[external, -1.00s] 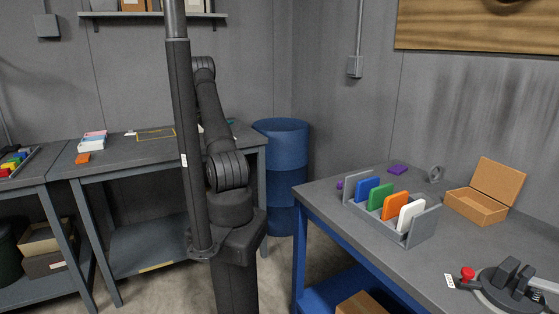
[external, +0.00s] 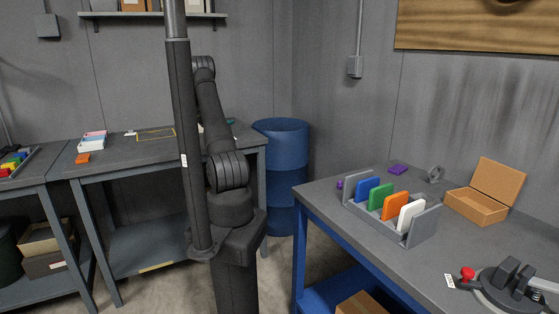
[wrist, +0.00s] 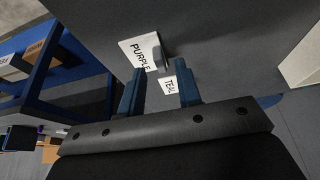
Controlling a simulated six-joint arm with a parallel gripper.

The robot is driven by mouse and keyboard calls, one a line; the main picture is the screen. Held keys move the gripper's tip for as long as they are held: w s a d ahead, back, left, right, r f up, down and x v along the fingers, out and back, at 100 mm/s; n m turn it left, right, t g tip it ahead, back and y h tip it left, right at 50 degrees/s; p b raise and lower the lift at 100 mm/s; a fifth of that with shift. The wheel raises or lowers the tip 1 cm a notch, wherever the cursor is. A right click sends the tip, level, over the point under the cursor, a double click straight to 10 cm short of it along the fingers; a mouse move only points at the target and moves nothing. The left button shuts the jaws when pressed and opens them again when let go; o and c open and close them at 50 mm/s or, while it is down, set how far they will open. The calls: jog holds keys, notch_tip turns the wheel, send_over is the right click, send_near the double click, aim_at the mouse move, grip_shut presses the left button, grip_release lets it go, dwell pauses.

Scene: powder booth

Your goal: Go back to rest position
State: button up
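In the wrist view my gripper (wrist: 160,82) shows two dark blue fingers standing apart, with no object held between them. The fingers point over a dark grey surface with a white card reading PURPLE (wrist: 139,50) and a smaller card reading TEAL (wrist: 170,84). A small grey upright piece (wrist: 158,57) stands beside the cards, beyond the fingertips. In the external view my arm reaches toward the back table, and my gripper is hidden behind the arm and column.
The right table (external: 465,245) carries a grey rack (external: 423,230) with blue, green, orange and white plates, an open cardboard box (external: 478,207) and a clamp device (external: 512,290). A blue barrel (external: 283,170) stands in the corner. Orange (external: 83,158) and white pieces lie on the back table (external: 118,157).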

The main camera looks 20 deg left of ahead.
jog(key=shift+x, duration=1.15)
notch_tip(320, 180, up, 5)
jog(key=shift+f, duration=0.25)
jog(key=d+r, duration=0.7)
jog(key=d, duration=0.5)
jog(key=w+d+f+m, duration=0.1)
jog(key=w+d, duration=0.4)
jog(key=d, duration=0.8)
jog(key=w+d+f+m, duration=0.1)
jog(key=w+d, duration=0.4)
jog(key=d, duration=0.8)
jog(key=s+d+f+m+g, duration=0.1)
jog(key=s+d, duration=0.2)
jog(key=d, duration=2.6)
jog(key=shift+s+d+m+h, duration=0.2)
jog(key=shift+d+m+h, duration=0.1)
jog(key=shift+h, duration=0.1)
jog(key=shift+f, duration=0.1)
